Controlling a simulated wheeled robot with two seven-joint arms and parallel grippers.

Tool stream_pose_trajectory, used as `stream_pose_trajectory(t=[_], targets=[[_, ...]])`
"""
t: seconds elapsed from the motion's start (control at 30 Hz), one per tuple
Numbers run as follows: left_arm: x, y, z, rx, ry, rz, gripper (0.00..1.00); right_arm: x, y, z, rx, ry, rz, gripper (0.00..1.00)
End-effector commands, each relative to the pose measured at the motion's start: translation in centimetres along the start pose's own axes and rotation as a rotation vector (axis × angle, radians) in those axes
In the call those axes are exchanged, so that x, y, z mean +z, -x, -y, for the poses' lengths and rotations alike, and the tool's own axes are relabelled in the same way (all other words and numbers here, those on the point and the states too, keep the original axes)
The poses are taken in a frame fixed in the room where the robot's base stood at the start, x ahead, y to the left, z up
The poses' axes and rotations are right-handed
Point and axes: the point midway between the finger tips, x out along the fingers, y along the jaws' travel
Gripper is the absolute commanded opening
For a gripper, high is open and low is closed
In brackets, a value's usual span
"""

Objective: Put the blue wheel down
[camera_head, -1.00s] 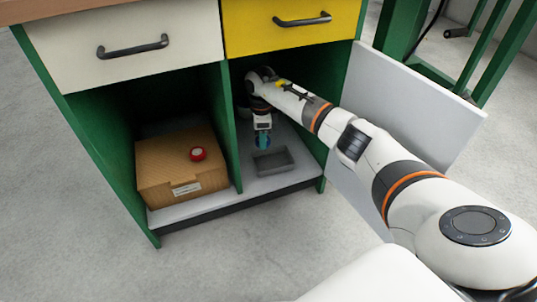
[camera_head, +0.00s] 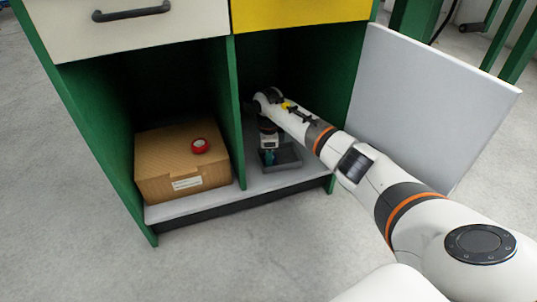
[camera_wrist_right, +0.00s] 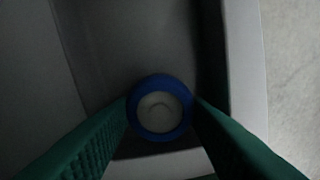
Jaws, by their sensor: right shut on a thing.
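The blue wheel (camera_wrist_right: 160,81) is a blue ring with a pale centre. In the right wrist view it sits between the two green fingers of my right gripper (camera_wrist_right: 160,110), which is shut on it. In the head view my right gripper (camera_head: 269,158) points down inside the right compartment, over the left part of a small grey tray (camera_head: 291,156). The wheel is too small to make out there. The wrist view shows a tray wall (camera_wrist_right: 243,70) right of the wheel. Whether the wheel touches the tray floor I cannot tell. My left gripper is out of view.
A cardboard box (camera_head: 160,160) with a red tape roll (camera_head: 200,146) on top stands in the left compartment. A green divider (camera_head: 233,130) is close left of my gripper. An open grey door (camera_head: 430,110) stands to the right, behind my arm.

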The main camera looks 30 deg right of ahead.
Motion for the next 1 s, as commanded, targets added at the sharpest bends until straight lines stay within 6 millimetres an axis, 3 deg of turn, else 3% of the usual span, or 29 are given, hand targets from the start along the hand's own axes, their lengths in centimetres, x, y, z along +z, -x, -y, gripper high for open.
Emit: stream_pose_trajectory(t=[0.03, 0.07, 0.1, 0.47, 1.0], targets=[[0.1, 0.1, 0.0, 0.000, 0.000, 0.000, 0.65, 0.0, -0.2, 0.0, 0.000, 0.000, 0.001, 0.21], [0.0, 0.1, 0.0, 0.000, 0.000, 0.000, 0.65, 0.0, -0.2, 0.0, 0.000, 0.000, 0.000, 0.46], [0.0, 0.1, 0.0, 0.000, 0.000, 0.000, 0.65, 0.0, -0.2, 0.0, 0.000, 0.000, 0.000, 0.52], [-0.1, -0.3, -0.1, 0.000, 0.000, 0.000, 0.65, 0.0, 0.5, 0.0, 0.000, -0.001, 0.000, 0.52], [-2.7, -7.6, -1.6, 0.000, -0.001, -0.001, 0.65, 0.1, 10.6, 0.0, 0.000, -0.001, 0.001, 0.52]])
